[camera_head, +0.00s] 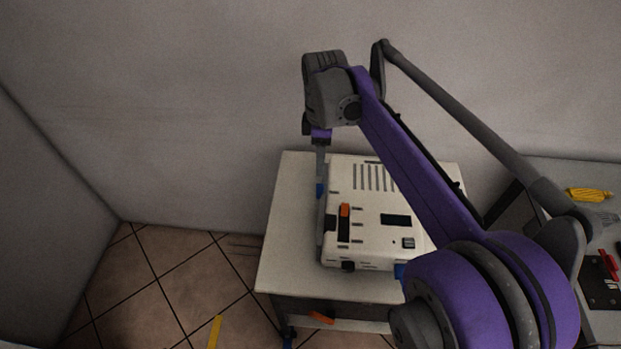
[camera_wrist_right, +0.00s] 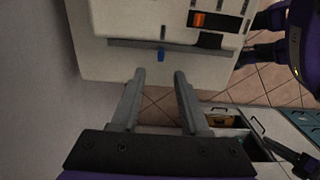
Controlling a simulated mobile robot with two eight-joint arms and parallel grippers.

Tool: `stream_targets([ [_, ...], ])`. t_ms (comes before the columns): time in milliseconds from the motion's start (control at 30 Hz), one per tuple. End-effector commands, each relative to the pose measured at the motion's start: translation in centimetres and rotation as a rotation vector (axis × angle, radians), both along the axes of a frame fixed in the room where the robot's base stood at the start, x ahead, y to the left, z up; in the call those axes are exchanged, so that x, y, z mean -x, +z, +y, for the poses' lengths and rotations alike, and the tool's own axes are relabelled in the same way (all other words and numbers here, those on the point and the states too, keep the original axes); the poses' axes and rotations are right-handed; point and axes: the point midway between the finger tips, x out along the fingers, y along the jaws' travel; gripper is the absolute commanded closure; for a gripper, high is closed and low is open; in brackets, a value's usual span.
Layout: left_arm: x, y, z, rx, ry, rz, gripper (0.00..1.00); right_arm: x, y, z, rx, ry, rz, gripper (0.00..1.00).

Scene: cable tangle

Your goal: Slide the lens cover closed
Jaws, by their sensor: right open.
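A white box-shaped device (camera_head: 375,225) lies on a small pale table (camera_head: 290,240). An orange tab (camera_head: 345,210) sits at one end of a dark slot in its top; the tab also shows in the right wrist view (camera_wrist_right: 198,19). A grey strip (camera_wrist_right: 125,43) with a small blue piece (camera_wrist_right: 161,55) runs along the device's side. I cannot tell which part is the lens cover. My right gripper (camera_wrist_right: 160,74) is open and empty, its fingertips just short of the blue piece. In the head view it points down beside the device's left side. My left gripper is not in view.
A second table at the right holds a yellow object (camera_head: 588,195) and a dark panel with red parts (camera_head: 607,267). Walls stand behind and at the left. My right arm hides part of the device.

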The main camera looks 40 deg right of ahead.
Motion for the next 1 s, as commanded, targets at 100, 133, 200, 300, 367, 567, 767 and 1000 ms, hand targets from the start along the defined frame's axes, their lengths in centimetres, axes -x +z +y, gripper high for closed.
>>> stream_targets([
  [100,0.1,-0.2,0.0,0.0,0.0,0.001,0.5,0.0,-1.9,0.0,0.0,0.0,0.0,0.55],
  [133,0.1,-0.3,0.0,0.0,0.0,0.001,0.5,0.0,-2.5,0.0,0.0,-0.001,0.0,0.55],
  [200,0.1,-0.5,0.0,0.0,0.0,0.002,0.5,0.0,-3.9,0.0,0.001,-0.001,-0.001,0.55],
  [300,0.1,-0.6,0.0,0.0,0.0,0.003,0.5,0.0,-5.8,0.1,0.001,-0.002,-0.001,0.55],
  [367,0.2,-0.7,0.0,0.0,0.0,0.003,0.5,0.0,-6.9,0.1,0.001,-0.002,-0.001,0.55],
  [567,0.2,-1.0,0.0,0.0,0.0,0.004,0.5,0.0,-9.4,0.1,0.0,-0.002,-0.001,0.55],
  [767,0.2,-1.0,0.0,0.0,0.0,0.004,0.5,0.0,-10.1,0.1,0.0,-0.002,-0.001,0.55],
  [1000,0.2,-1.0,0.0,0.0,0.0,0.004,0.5,0.0,-10.1,0.1,0.001,-0.002,-0.002,0.62],
])
